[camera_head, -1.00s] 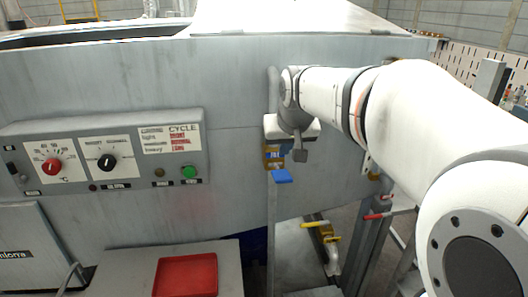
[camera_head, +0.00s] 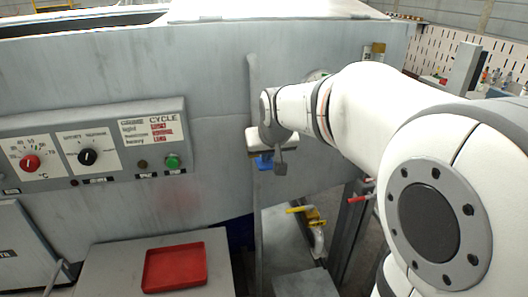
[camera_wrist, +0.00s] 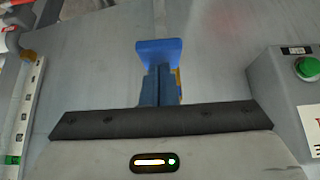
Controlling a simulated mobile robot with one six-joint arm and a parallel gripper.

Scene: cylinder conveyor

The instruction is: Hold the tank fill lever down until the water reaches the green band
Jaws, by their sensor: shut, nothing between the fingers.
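The blue fill lever (camera_head: 264,163) sits on the front of the grey tank (camera_head: 215,130), partly hidden behind my gripper (camera_head: 281,168). In the wrist view its flat blue paddle (camera_wrist: 158,50) shows just beyond the fingertips of my gripper (camera_wrist: 160,72). My gripper is shut and empty. I cannot tell whether the fingers touch the lever. A gauge with a white marked scale (camera_wrist: 25,115) runs along the left of the wrist view, with a green band (camera_wrist: 12,160) near the bottom corner. The water level cannot be read; in the head view my arm hides most of the gauge.
The control panel (camera_head: 110,128) with red and black knobs and a green button (camera_head: 173,161) is left of my gripper. A red tray (camera_head: 175,290) lies on a grey stand below. Yellow-handled (camera_head: 298,209) and red-handled (camera_head: 358,199) pipe fittings are below my arm.

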